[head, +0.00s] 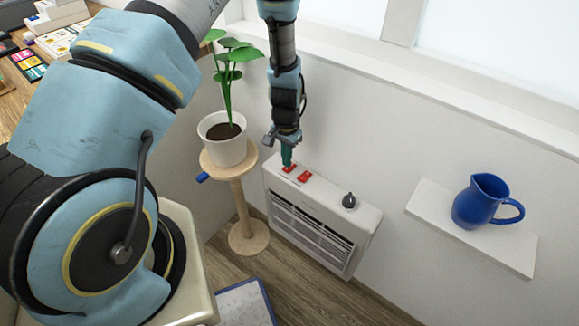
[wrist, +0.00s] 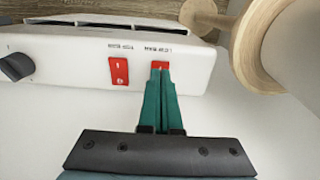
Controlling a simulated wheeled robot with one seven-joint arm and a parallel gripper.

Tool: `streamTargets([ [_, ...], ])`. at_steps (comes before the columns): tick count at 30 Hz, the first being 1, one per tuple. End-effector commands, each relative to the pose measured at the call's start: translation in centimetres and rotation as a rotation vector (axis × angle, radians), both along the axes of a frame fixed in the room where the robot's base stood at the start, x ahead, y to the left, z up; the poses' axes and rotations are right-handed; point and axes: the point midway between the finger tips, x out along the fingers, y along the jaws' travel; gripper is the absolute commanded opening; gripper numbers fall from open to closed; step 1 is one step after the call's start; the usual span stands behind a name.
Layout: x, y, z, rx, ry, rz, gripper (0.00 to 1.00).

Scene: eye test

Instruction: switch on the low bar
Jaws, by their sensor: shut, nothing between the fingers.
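A white wall heater (head: 325,205) has two red rocker switches and a dark knob on its top. My gripper (head: 287,162) is shut and empty, its green fingertips pointing down at the left red switch (head: 290,169). In the wrist view the gripper (wrist: 161,72) covers most of that switch (wrist: 160,65), whose label, upside down and blurred, seems to read LOW BAR. The tips are at the switch; I cannot tell whether they press it. The other red switch (wrist: 119,71), with a label like TOP BAR, is uncovered. The near switch's rocker position is hidden.
The dark knob (head: 349,201) is on the heater's right end. A potted plant (head: 222,138) on a wooden stand (head: 240,205) is close on the left. A blue jug (head: 480,203) is on a white shelf (head: 430,205) at right. Wall is clear between heater and shelf.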

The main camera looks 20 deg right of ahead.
Motion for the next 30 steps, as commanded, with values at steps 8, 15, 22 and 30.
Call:
streamTargets([
  [8, 0.00, 0.00, 0.00, 0.000, 0.000, 0.000, 0.00],
  [15, 0.00, 0.00, 0.00, 0.000, 0.000, 0.000, 0.00],
  [22, 0.00, 0.00, -0.18, 0.000, 0.000, 0.000, 0.00],
  [30, 0.00, -0.01, -0.57, 0.000, 0.000, 0.000, 0.00],
])
